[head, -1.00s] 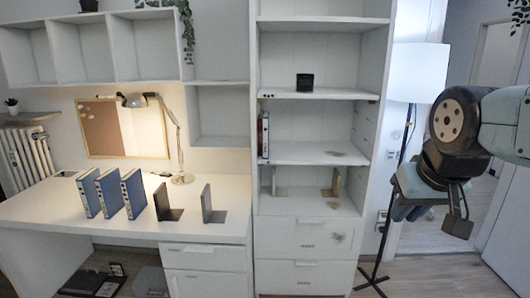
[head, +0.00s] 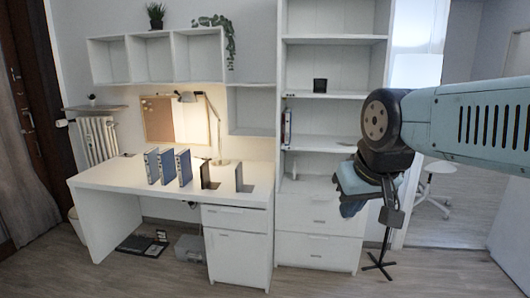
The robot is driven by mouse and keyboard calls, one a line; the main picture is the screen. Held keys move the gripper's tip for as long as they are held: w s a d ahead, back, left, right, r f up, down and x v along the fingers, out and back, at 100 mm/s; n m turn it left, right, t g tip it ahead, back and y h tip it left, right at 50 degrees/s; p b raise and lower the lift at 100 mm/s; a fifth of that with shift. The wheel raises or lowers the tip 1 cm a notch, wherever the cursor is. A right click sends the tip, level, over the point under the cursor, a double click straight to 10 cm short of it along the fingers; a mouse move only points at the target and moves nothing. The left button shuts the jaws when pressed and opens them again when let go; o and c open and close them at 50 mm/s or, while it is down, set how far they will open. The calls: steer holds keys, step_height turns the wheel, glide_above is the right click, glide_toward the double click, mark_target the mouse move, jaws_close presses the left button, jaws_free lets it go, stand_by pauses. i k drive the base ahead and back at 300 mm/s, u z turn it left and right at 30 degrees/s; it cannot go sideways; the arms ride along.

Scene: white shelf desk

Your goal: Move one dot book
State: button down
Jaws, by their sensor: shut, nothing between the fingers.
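Three blue books (head: 168,166) stand upright in a row on the white desk, left of the lamp. Dots on their spines are too small to tell, so I cannot say which is the one dot book. Two dark bookends (head: 208,176) stand to their right on the desk. A few more books (head: 286,128) stand at the left end of a middle shelf in the tall white shelf unit. My gripper (head: 392,217) hangs down at the right, in front of the shelf unit's right side, shut and empty, far from the books.
A desk lamp (head: 217,125) stands behind the books. A small black pot (head: 320,85) is on an upper shelf. My arm hides part of the lower shelves. A black stand base (head: 378,264) is on the floor at the right. The floor before the desk is clear.

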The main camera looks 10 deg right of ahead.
mark_target(288, 121)
steer(key=z, duration=0.2)
steer(key=k, duration=0.25)
steer(key=u, duration=1)
steer(key=i, duration=1.25)
steer(key=z, duration=0.6)
steer(key=i, duration=0.9)
steer(key=z, duration=0.8)
steer(key=k, duration=0.85)
steer(key=z, duration=0.15)
steer(key=i, duration=0.7)
steer(key=u, duration=0.05)
